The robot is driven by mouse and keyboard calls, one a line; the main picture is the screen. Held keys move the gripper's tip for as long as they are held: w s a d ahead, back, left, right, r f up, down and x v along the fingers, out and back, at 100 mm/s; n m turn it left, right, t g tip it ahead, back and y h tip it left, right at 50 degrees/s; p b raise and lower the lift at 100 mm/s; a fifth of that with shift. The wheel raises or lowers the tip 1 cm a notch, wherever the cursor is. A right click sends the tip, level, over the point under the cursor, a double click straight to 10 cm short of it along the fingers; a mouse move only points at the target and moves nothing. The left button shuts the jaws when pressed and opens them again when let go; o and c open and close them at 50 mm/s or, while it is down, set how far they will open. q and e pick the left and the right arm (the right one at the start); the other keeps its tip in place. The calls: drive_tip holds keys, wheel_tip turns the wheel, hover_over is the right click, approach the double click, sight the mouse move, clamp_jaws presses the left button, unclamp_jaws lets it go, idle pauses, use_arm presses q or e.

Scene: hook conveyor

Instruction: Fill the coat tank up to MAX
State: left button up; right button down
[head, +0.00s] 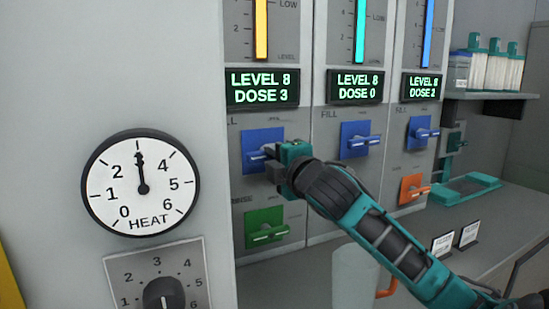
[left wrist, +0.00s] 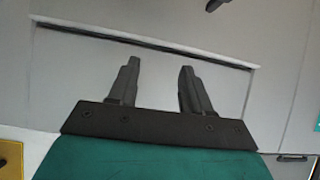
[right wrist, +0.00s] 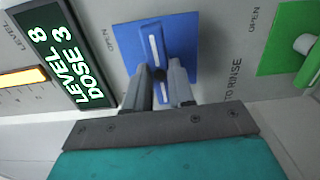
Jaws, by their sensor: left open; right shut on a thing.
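The leftmost panel column has an orange level bar (head: 261,27) and a display (head: 262,87) reading LEVEL 8, DOSE 3. Below the display is a blue fill lever (head: 258,137), also in the right wrist view (right wrist: 183,37). My right gripper (head: 272,166) is shut on this lever's handle; in the right wrist view its fingertips (right wrist: 160,72) meet at the handle and hide part of it. My left gripper (left wrist: 158,66) is open and empty in front of a plain grey panel; it is outside the head view. No coat label or MAX mark is legible.
Neighbouring columns have blue fill levers (head: 358,139) (head: 422,132); their displays read DOSE 0 and DOSE 2. A green lever (head: 265,227) sits close below my right gripper. A HEAT dial (head: 142,187) is at left. A jug (head: 355,275) stands beneath my right arm.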

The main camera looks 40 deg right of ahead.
drive_tip(key=n+p, duration=0.5)
drive_tip(key=shift+n, duration=0.3)
drive_tip(key=c, duration=1)
unclamp_jaws()
use_arm(q)
drive_tip(key=shift+s+a+r, duration=0.2)
drive_tip(key=shift+a+r, duration=0.3)
drive_tip(key=shift+r, duration=0.1)
drive_tip(key=shift+s+a+r, duration=0.2)
drive_tip(key=shift+a+r, duration=0.25)
drive_tip(key=shift+r, duration=0.15)
use_arm(e)
drive_tip(key=shift+o, duration=0.2)
